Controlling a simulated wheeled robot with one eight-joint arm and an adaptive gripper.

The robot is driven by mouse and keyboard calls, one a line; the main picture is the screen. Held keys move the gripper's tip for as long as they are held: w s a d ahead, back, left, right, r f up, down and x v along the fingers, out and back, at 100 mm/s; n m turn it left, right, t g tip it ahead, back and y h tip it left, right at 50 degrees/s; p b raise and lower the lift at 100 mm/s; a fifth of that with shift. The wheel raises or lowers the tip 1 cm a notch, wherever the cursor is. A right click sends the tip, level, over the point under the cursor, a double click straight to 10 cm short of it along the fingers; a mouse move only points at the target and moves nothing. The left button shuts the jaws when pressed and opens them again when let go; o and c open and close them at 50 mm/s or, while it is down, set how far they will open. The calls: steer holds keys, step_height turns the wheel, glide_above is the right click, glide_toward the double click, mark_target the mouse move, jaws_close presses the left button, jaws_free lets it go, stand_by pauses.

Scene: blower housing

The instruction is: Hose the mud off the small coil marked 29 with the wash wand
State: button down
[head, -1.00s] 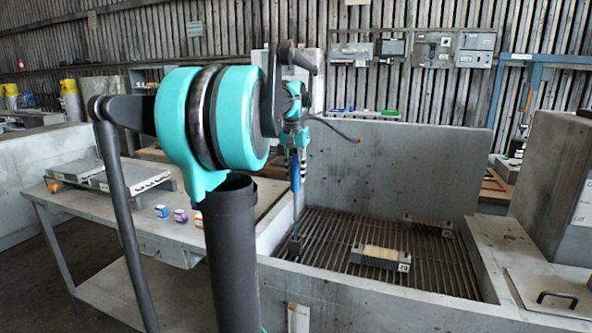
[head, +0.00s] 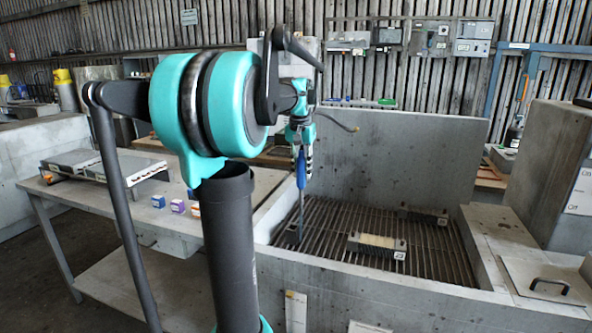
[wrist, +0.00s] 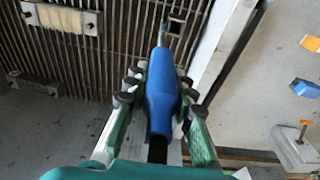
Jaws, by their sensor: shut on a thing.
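My gripper (head: 301,135) is shut on the blue handle of the wash wand (head: 301,172) and holds it over the left side of the wash bay's grating. In the wrist view my gripper's fingers (wrist: 159,90) close on both sides of the wand (wrist: 161,95). The wand's thin lance points down, its tip near a small dark block (head: 293,236). A coil with a tan top and a white number tag (head: 376,246) lies on the grating, right of the wand; it also shows in the wrist view (wrist: 57,18). The tag's number is too small to read surely.
A second dark coil (head: 423,216) lies farther back on the grating (head: 335,270). Concrete walls (head: 400,160) enclose the bay. The table (head: 110,205) at left holds small coloured boxes (head: 177,206) and grey panels. A hose end sticks out right of my gripper.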

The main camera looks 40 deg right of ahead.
steer(key=s+d, duration=1.3)
steer(key=s, duration=0.4)
steer(key=shift+s, duration=0.35)
stand_by(1.2)
steer(key=shift+d, duration=0.1)
steer(key=shift+f, duration=0.75)
steer(key=shift+s, duration=0.15)
stand_by(1.1)
steer(key=shift+s+d, duration=0.3)
steer(key=shift+s, duration=0.25)
steer(key=shift+s+d, duration=0.3)
steer(key=shift+s, duration=0.25)
stand_by(0.8)
